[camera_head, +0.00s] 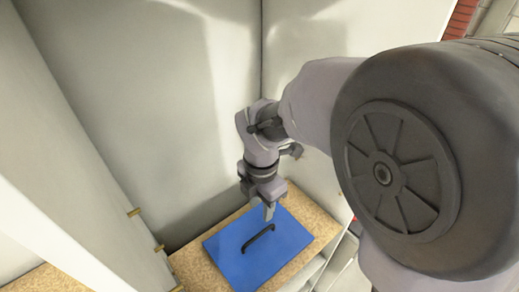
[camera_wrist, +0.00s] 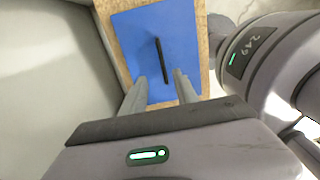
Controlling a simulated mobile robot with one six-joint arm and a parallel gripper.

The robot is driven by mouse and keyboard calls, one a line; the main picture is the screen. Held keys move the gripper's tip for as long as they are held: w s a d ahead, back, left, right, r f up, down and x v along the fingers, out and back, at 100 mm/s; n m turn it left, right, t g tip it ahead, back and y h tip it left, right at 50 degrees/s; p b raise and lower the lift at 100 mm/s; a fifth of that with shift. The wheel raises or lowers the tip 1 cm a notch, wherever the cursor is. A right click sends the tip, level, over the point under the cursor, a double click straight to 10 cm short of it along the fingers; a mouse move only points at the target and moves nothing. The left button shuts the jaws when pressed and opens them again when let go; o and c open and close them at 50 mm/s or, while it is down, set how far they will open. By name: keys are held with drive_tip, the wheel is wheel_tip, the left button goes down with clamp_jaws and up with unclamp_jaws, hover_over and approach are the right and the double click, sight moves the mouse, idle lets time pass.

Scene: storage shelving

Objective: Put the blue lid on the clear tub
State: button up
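The blue lid (camera_head: 228,262) is a flat blue rectangle with a black bar handle (camera_head: 258,239) on top. It lies on the chipboard shelf, and I cannot tell whether anything is under it. My gripper (camera_head: 270,211) points down over the lid, near the far end of the handle. In the wrist view my gripper (camera_wrist: 160,78) has its two fingers apart and empty, with the handle (camera_wrist: 162,60) lined up between them on the blue lid (camera_wrist: 132,35). I cannot tell the exact height of the fingertips over the handle. No clear tub can be made out in either view.
The chipboard shelf (camera_head: 310,217) has a narrow bare border around the lid. Pale panels (camera_head: 140,90) close in the back and left side. Small brass-coloured pegs (camera_head: 134,212) stick out on the left upright. My own arm hides much of the right side.

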drive_tip(key=b, duration=0.3)
hover_over(259, 234)
drive_tip(key=f, duration=0.8)
drive_tip(key=shift+w+d, duration=0.3)
drive_tip(key=f+b, duration=0.1)
drive_tip(key=f, duration=0.1)
drive_tip(key=f+b, duration=0.1)
drive_tip(key=f, duration=0.1)
drive_tip(key=f+b, duration=0.2)
drive_tip(key=shift+s+a+f, duration=0.1)
drive_tip(key=shift+s+a, duration=0.25)
drive_tip(key=shift+s, duration=0.05)
drive_tip(key=shift+c, duration=0.3)
drive_tip(key=shift+r, duration=0.2)
clamp_jaws()
